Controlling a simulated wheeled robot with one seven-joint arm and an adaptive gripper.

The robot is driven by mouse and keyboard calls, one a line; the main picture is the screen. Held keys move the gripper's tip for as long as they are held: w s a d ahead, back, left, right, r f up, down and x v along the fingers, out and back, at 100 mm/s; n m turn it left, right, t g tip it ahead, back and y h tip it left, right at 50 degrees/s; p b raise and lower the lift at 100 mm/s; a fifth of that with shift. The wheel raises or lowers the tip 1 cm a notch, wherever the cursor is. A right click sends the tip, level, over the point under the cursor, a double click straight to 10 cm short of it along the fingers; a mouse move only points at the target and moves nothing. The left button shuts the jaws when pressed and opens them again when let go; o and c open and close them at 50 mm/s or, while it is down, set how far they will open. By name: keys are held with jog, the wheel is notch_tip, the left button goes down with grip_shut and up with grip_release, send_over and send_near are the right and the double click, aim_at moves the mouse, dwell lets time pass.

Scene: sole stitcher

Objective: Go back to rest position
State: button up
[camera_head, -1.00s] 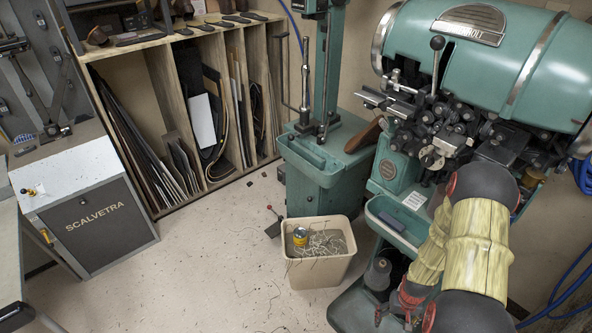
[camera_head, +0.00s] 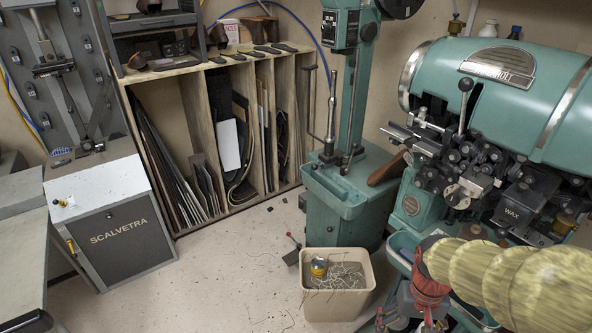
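My arm, with its pale yellow ribbed sleeve, comes in from the lower right in front of the green stitching machine (camera_head: 500,95).
A wooden rack (camera_head: 205,140) and grey Scalvetra cabinet (camera_head: 120,235) are at left. Floor between cabinet and bin is mostly clear.

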jog(key=s+a+r+n+t, duration=0.1)
jog(key=a+r+t, duration=0.1)
jog(key=r, duration=0.4)
jog(key=a+r+n+t, duration=0.1)
jog(key=a+r+t, duration=0.1)
jog(key=a+r, duration=0.2)
jog(key=s+a+r+n+t+p, duration=0.1)
jog(key=a+r+t, duration=0.1)
jog(key=r, duration=0.6)
jog(key=shift+s+a, duration=0.3)
jog(key=shift+a, duration=0.25)
